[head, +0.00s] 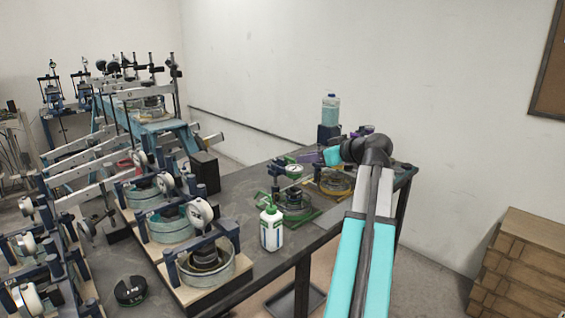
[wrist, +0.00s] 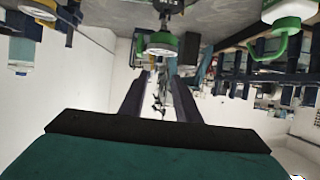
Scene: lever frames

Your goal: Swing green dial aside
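The green dial (head: 293,171) is a round gauge with a green rim, mounted on a green-framed lever device (head: 298,213) on the dark table. In the wrist view the green-rimmed dial (wrist: 162,43) shows just beyond the fingertips, near the top centre. My gripper (wrist: 160,76) has its two dark fingers spread with a gap between them and nothing held. The dial looks apart from the fingers. In the head view my arm reaches over the table from the right, its end near the dial; the fingertips are hard to make out there.
A white bottle with a green cap (head: 271,228) stands in front of the green device. A yellow-ringed device (head: 336,183) stands close behind it to the right. A clear bottle (head: 330,112) stands on a blue block. Several blue-framed devices with white dials (head: 201,212) fill the left.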

